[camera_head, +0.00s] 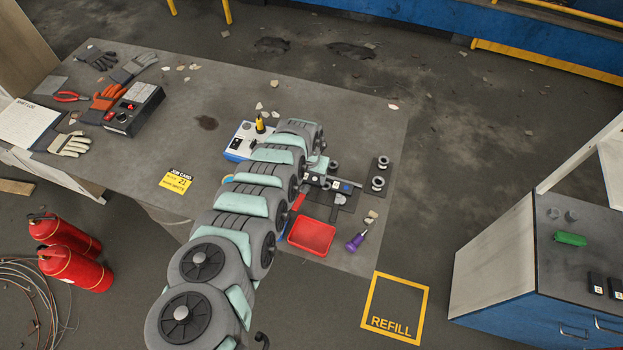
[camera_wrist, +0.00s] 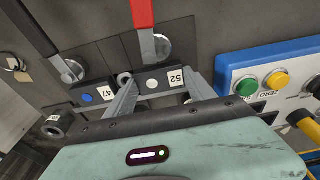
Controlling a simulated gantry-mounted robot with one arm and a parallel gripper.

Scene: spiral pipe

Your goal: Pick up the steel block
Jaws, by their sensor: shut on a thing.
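My gripper (camera_wrist: 158,80) is shut on a dark grey block (camera_wrist: 165,84) in the wrist view. One finger is on each side of it. The block's face shows a white dot and a label that reads 52. I cannot tell from its look whether it is steel. A similar block (camera_wrist: 92,97) with a blue dot and the label 47 lies just left of the left finger. In the head view my gripper (camera_head: 317,174) is over the right part of the grey table, and my arm hides part of this area. I cannot tell whether the held block is clear of its support.
A blue and white button box (camera_wrist: 265,82) stands right of my gripper in the wrist view. A red handle (camera_wrist: 143,12) and silver discs lie beyond the block. In the head view a red tray (camera_head: 311,236), a purple-handled tool (camera_head: 356,241) and metal spools (camera_head: 378,183) are nearby.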

